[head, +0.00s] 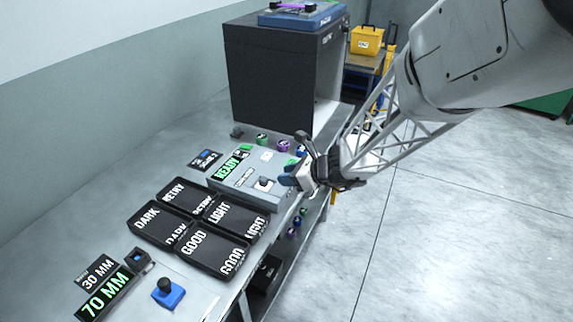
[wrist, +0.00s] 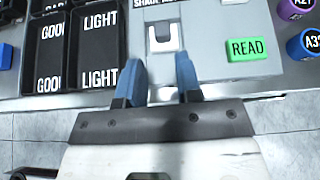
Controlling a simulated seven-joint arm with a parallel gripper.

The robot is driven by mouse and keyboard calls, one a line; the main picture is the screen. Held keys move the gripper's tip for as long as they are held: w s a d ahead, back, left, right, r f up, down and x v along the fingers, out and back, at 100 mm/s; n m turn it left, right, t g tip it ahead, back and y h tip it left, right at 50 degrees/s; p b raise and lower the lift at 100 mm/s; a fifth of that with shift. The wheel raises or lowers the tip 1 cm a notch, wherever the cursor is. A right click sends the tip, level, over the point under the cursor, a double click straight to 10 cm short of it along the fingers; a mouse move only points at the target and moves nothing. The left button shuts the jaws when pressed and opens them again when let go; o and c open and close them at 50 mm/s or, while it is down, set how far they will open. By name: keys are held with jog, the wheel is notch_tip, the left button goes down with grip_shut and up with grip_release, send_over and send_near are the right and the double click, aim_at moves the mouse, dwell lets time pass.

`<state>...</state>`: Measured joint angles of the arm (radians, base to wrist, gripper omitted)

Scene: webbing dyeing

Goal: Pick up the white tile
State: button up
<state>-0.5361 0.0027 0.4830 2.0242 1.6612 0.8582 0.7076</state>
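A small white square that looks like the white tile (head: 266,156) lies on the back part of the grey panel in the head view. My gripper (head: 290,178) is over the panel's front right edge, to the right and in front of that square. In the wrist view my gripper (wrist: 160,68) shows two blue fingers apart with nothing between them. Ahead of the fingers is a pale square fitting (wrist: 163,38) with a dark notch; I cannot tell whether a tile sits in it.
Dark trays labelled LIGHT (head: 236,216) and GOOD (head: 212,250) stand left of the panel. A green READ button (wrist: 247,49) is right of the fingers. Coloured round pots (head: 284,145) stand behind the panel, before a dark cabinet (head: 270,80). A blue-based knob (head: 168,293) stands nearer the front.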

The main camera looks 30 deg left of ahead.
aim_at(264, 179)
jog(key=shift+w+a+f, duration=0.1)
jog(key=shift+a+f, duration=0.25)
jog(key=shift+a, duration=0.1)
jog(key=shift+x, duration=1.25)
jog(key=shift+a, duration=0.1)
jog(key=shift+x, duration=2.55)
jog(key=c, duration=0.6)
